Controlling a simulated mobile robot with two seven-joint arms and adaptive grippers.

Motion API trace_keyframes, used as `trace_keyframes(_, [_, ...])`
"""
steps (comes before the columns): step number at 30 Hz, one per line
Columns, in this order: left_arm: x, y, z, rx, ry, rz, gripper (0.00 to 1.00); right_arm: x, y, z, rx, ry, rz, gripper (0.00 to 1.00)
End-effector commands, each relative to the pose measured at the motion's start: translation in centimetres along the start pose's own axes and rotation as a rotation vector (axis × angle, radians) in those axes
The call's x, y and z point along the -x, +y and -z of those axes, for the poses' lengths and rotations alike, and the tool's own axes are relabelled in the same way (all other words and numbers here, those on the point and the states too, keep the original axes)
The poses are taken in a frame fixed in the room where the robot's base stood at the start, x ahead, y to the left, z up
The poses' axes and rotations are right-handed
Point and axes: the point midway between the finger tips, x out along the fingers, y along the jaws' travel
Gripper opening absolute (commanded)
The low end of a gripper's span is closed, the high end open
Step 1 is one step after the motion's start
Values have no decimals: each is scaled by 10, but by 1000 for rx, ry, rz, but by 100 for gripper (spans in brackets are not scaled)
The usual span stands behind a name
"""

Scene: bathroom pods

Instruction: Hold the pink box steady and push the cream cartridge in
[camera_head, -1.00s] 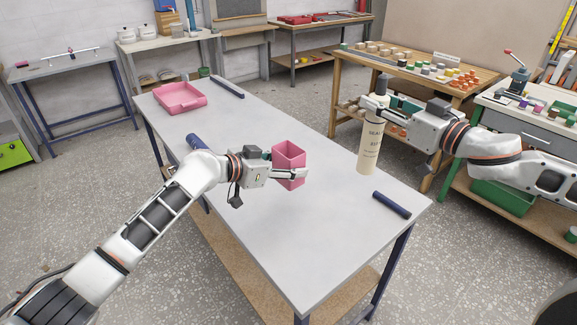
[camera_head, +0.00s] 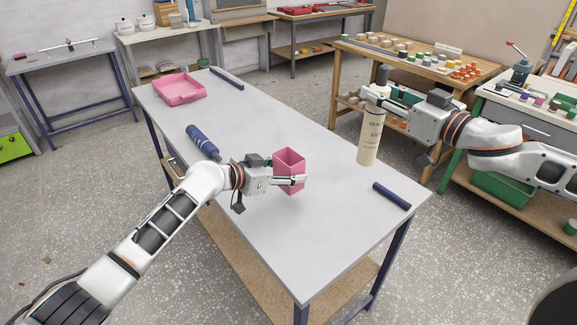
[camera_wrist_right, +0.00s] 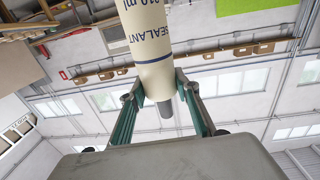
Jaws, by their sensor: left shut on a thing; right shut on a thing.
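The pink box (camera_head: 290,158) is an open-topped square box held upright over the middle of the table. My left gripper (camera_head: 299,181) is shut on it, low on its side. The cream cartridge (camera_head: 369,140) is a tall tube with sealant lettering, hanging upright to the right of the box and apart from it. My right gripper (camera_head: 372,92) is shut on its upper end, near a dark grey cap. In the right wrist view, the cartridge (camera_wrist_right: 153,50) sits between both fingers (camera_wrist_right: 160,95), with its grey end sticking out. I cannot tell whether its lower end touches the table.
The grey table (camera_head: 270,225) is mostly clear. A pink tray (camera_head: 180,100) lies at its far left, a blue bottle-like object (camera_head: 202,142) near the left edge. Dark blue bars (camera_head: 391,195) lie along two edges. A wooden bench (camera_head: 425,72) with small blocks stands behind right.

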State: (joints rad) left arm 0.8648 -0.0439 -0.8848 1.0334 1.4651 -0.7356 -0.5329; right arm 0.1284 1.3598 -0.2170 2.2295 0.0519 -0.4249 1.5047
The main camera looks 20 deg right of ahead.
Motion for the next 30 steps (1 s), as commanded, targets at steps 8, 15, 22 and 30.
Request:
trace_keyframes(8, [-6, 0, -14, 1, -1, 0, 30, 0, 0, 2, 1, 2, 0, 0])
trace_keyframes(15, [-11, 0, -25, 2, 0, 0, 30, 0, 0, 2, 1, 2, 0, 0])
trace_keyframes(22, [-15, 0, -36, 1, 0, 0, 30, 0, 0, 2, 1, 2, 0, 0])
trace_keyframes(30, [-17, 0, -42, 0, 0, 0, 30, 0, 0, 2, 1, 2, 0, 0])
